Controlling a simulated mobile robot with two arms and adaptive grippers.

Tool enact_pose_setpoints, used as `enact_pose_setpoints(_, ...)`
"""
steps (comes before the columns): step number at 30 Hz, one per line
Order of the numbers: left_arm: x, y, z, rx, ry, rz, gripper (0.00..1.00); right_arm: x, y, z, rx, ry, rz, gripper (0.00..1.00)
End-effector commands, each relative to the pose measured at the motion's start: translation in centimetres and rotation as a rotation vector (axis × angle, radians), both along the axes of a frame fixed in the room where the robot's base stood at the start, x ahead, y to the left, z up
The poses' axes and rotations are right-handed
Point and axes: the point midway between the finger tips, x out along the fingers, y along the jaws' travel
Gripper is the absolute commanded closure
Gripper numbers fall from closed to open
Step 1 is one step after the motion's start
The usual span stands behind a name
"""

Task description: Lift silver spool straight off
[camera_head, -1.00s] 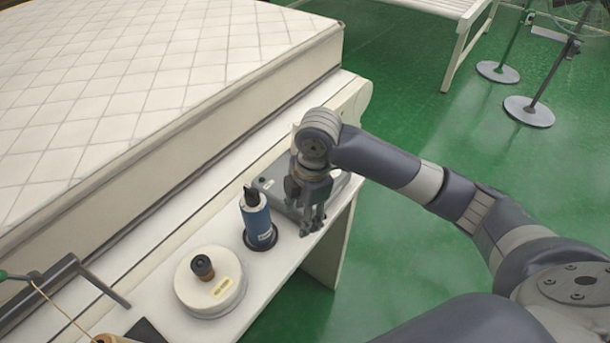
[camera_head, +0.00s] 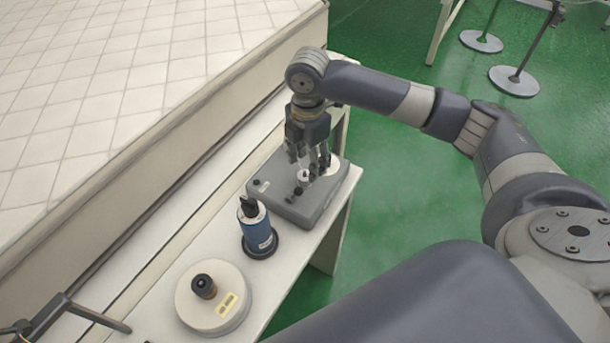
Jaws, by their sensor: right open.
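My right gripper (camera_head: 312,172) is open and points down over a grey box (camera_head: 322,209) on the white ledge. A small pale silver piece, which looks like the spool (camera_head: 303,176), sits on top of the box by the fingertips. The fingers partly hide it, and I cannot tell whether they touch it. A second pale round piece (camera_head: 333,167) shows just behind the fingers on the right.
A blue cylinder with a black top (camera_head: 257,232) stands in a dark ring beside the box. A round white disc with a dark knob (camera_head: 213,312) lies nearer. A quilted mattress (camera_head: 100,90) borders the white ledge (camera_head: 155,297); green floor lies to the right.

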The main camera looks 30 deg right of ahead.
Motion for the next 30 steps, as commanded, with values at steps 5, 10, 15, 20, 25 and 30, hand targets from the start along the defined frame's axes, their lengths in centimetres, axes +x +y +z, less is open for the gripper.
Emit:
enact_pose_setpoints(5,-3.1,0.2,0.6,0.004,0.044,0.000,0.60,0.1,0.2,-1.2,0.001,0.002,-0.001,0.51)
enact_pose_setpoints(10,-0.9,0.1,1.9,0.001,0.011,0.000,0.60,0.3,0.6,-3.9,-0.001,0.003,0.000,0.51)
enact_pose_setpoints(15,2.0,-0.2,2.4,-0.004,-0.033,0.000,0.60,0.4,0.5,-5.5,-0.001,0.000,0.000,0.51)
enact_pose_setpoints(20,1.8,-0.1,2.3,-0.003,-0.028,0.000,0.60,0.4,0.5,-5.7,-0.001,-0.001,0.001,0.51)
enact_pose_setpoints(25,0.3,0.0,2.2,0.000,-0.006,0.000,0.60,0.4,0.5,-5.7,-0.001,-0.001,0.001,0.73)
enact_pose_setpoints(30,-0.7,0.1,2.1,0.001,0.009,0.000,0.60,0.4,0.5,-5.7,-0.001,-0.001,0.001,0.91)
